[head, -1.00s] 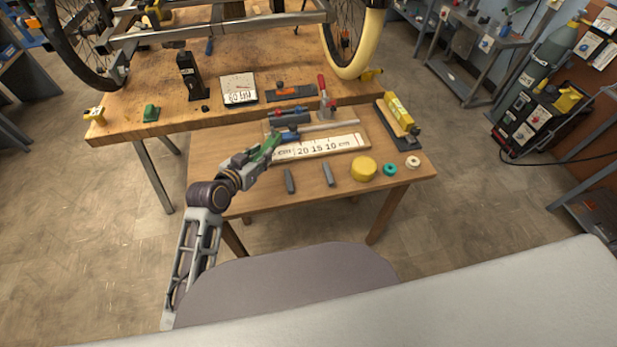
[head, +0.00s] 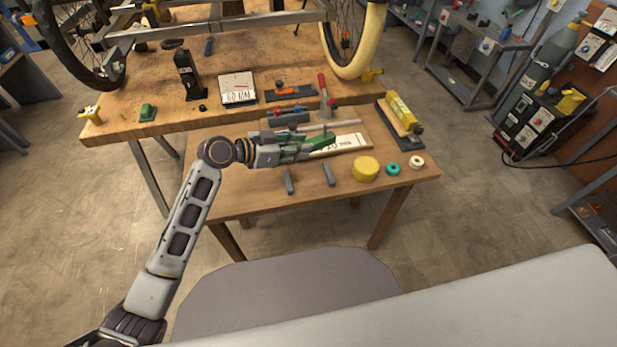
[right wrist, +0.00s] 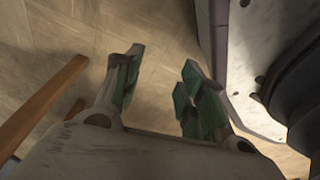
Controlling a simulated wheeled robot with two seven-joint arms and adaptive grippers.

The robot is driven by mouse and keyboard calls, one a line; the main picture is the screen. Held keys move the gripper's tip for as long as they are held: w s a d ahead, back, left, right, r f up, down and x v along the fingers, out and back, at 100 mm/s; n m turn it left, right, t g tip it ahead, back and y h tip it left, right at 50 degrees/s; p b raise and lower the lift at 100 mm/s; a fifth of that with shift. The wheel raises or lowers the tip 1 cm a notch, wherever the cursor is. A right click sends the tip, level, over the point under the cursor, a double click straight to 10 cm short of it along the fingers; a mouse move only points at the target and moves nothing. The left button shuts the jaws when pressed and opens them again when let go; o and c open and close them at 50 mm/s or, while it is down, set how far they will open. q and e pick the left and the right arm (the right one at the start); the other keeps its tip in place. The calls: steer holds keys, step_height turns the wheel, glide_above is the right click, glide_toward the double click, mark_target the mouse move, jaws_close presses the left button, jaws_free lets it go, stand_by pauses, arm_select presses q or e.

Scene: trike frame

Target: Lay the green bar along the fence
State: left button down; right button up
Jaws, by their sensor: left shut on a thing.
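My left gripper (head: 299,147) is over the small table's wooden board and is shut on the green bar (head: 322,143). The bar sticks out to the right of the fingers, over the white ruler strip (head: 349,141), and hides part of its numbers. Its left part is hidden in the gripper. A pale grey strip (head: 335,125), which looks like the fence, runs behind the bar and roughly along it. I cannot tell whether the bar touches the board. My right gripper (right wrist: 153,92) shows in the right wrist view, fingers apart and empty, over the floor.
Two grey blocks (head: 329,175), a yellow disc (head: 366,169), a teal ring (head: 393,169) and a white ring (head: 417,162) lie at the front. A red-handled clamp (head: 324,90) stands behind the board. A yellow tool (head: 400,112) lies at the right.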

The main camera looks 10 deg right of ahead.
arm_select(q)
steer(key=shift+s+d+r+m+g+h+b, duration=0.15)
steer(key=shift+s+d+r+m+g+b, duration=0.1)
steer(key=shift+m+g, duration=0.3)
steer(key=shift+s+d+r+m+g+h+b, duration=0.15)
steer(key=shift+d+m+g+b, duration=0.1)
steer(key=shift+m+g, duration=0.3)
steer(key=shift+s+d+r+m+g, duration=0.1)
steer(key=shift+s+r+m+g, duration=0.35)
steer(key=shift+g, duration=0.35)
arm_select(e)
steer(key=shift+w+a+r, duration=0.2)
steer(key=shift+w+a, duration=0.15)
steer(key=shift+w, duration=0.2)
steer(key=shift+w+a+r, duration=0.15)
steer(key=shift+w+a, duration=0.15)
steer(key=shift+w, duration=0.2)
arm_select(q)
steer(key=shift+f, duration=0.1)
step_height(320, 180, down, 5)
steer(key=shift+b, duration=0.4)
arm_select(e)
steer(key=shift+w+a+r, duration=0.4)
steer(key=shift+w+r, duration=0.15)
steer(key=shift+r, duration=0.05)
arm_select(q)
steer(key=shift+f, duration=0.1)
arm_select(e)
steer(key=shift+s, duration=0.1)
